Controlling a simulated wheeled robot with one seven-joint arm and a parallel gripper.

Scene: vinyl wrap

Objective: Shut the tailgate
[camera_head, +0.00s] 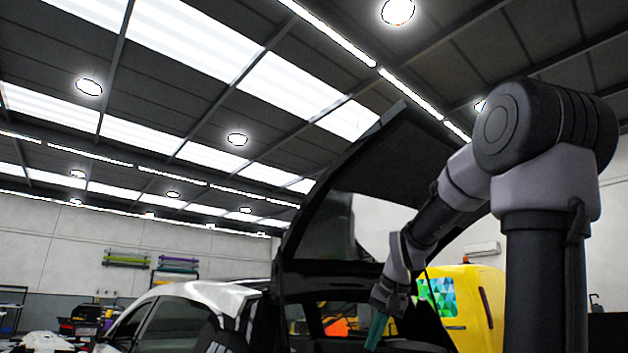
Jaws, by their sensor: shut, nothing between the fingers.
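The raised tailgate (325,233) stands open above the rear of a car (165,322), reaching up and to the right. Its dark edge and a window panel show; its upper right part passes behind my arm. My gripper (375,333) points down in front of the car's open rear, below the tailgate. Its teal fingers are shut with nothing between them. It seems apart from the tailgate, though depth is hard to tell. The lower part of the car's rear is cut off by the picture's bottom edge.
A yellow vehicle (470,300) with a colourful patterned window stands behind, to the right. Racks with green and purple rolls (127,259) hang on the far wall. Dark equipment (80,322) stands at the lower left. The space above the tailgate is open up to the roof.

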